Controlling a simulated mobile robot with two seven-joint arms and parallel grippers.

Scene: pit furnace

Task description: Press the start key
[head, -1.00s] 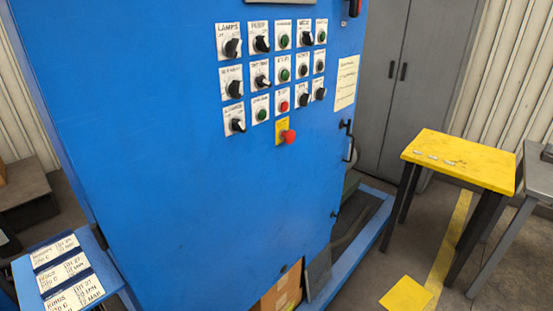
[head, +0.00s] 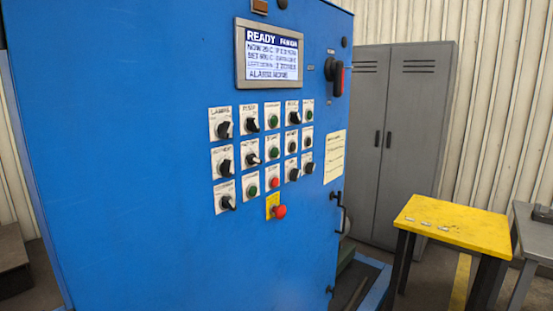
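A blue control cabinet (head: 120,150) fills the left and middle of the head view. Its panel carries rows of black rotary knobs, several green keys, one of them in the middle column (head: 272,152), and a red key (head: 274,182). The key labels are too small to read, so I cannot tell which is the start key. A red mushroom button (head: 279,211) sits on a yellow plate below. The display (head: 270,54) above reads "READY" with lines of smaller text. Neither of my grippers is in view.
A yellow table (head: 450,222) with small pale pieces on it stands at the right, beside a grey table (head: 535,232). A grey locker (head: 395,140) stands behind. A red and black switch (head: 337,78) and a door handle (head: 338,208) stick out from the cabinet.

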